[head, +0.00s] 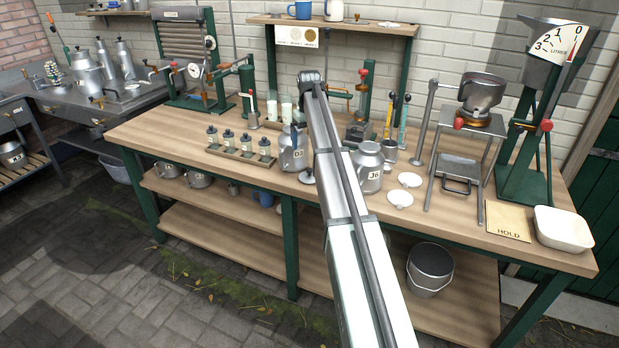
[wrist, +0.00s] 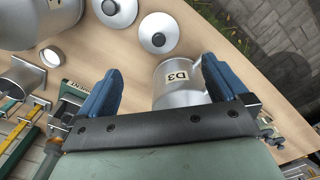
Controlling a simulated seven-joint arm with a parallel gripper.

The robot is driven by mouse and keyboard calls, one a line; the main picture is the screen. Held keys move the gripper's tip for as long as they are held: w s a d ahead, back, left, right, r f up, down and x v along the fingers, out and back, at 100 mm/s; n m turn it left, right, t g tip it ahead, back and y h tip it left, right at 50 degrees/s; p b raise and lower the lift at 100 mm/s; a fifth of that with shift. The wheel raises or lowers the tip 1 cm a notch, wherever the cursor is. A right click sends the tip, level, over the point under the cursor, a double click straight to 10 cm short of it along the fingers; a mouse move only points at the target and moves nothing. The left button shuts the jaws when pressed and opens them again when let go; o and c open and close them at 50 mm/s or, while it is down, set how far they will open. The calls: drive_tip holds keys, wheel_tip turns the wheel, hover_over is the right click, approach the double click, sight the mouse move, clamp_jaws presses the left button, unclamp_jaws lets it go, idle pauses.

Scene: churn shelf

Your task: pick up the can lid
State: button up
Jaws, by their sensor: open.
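Two white-grey lids with dark centre knobs lie flat on the bench in the wrist view, one lid (wrist: 159,34) ahead of my gripper and another lid (wrist: 117,9) at the top edge. My gripper (wrist: 163,63) is open, with its blue fingers apart and nothing held. A metal can marked D3 (wrist: 178,84) shows between and beyond the fingers; I cannot tell how far below. In the head view, two pale lids (head: 410,180) (head: 399,198) lie right of the can marked J6 (head: 366,172).
The can D3 (head: 292,150) stands left of my arm. A rack of small bottles (head: 238,150) is further left. A metal stand (head: 462,168), HOLD board (head: 508,222) and white tray (head: 563,229) are at right. The bench's front edge is partly clear.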

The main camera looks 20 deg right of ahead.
sight(309, 169)
wheel_tip(309, 169, down, 14)
drive_tip(key=shift+d+r, duration=0.1)
drive_tip(key=shift+r, duration=0.05)
idle(0.7)
drive_tip(key=shift+c, duration=0.4)
drive_tip(key=c, duration=0.7)
